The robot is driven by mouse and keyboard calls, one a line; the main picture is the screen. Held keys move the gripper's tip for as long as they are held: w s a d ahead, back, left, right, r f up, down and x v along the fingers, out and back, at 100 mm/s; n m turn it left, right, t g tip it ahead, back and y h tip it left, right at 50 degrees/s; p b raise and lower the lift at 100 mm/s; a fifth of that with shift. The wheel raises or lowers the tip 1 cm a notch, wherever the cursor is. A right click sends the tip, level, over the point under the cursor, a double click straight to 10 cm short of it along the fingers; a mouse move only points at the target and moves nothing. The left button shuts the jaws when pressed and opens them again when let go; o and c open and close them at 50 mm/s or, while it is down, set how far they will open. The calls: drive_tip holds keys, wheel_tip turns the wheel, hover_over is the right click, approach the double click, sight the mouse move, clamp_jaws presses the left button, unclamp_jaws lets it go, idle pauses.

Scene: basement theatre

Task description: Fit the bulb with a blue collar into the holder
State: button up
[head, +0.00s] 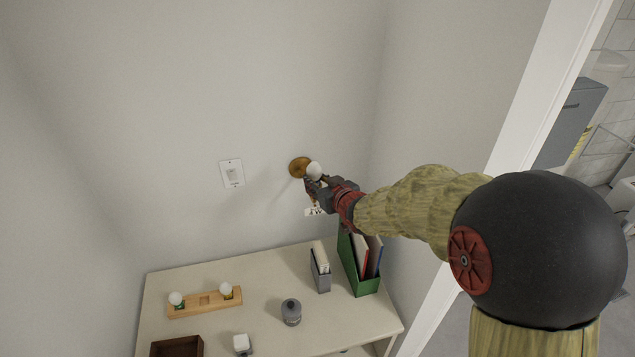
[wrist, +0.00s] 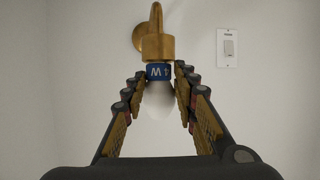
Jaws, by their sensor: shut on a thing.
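The bulb with a blue collar (wrist: 158,72) has a white globe and white lettering on its collar. My gripper (wrist: 158,82) is shut on it, one finger on each side. In the wrist view the collar meets the lower end of the brass holder (wrist: 157,45), in line with it; I cannot tell how deep it sits. In the head view the holder's round brass base (head: 298,166) is on the back wall, and the white globe (head: 315,169) shows beside it at the tip of my gripper (head: 317,184). The holder's opening is hidden.
A wall switch (head: 232,173) is left of the holder. On the table below stand a wooden rack (head: 204,301) with two other bulbs, a dark box (head: 177,347), a grey canister (head: 291,312), a grey file holder (head: 321,271) and a green file box (head: 359,270).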

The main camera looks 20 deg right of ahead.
drive_tip(key=o, duration=1.2)
drive_tip(key=shift+f, duration=0.1)
drive_tip(key=shift+c, duration=0.2)
drive_tip(key=shift+s, duration=0.1)
drive_tip(key=v, duration=1.2)
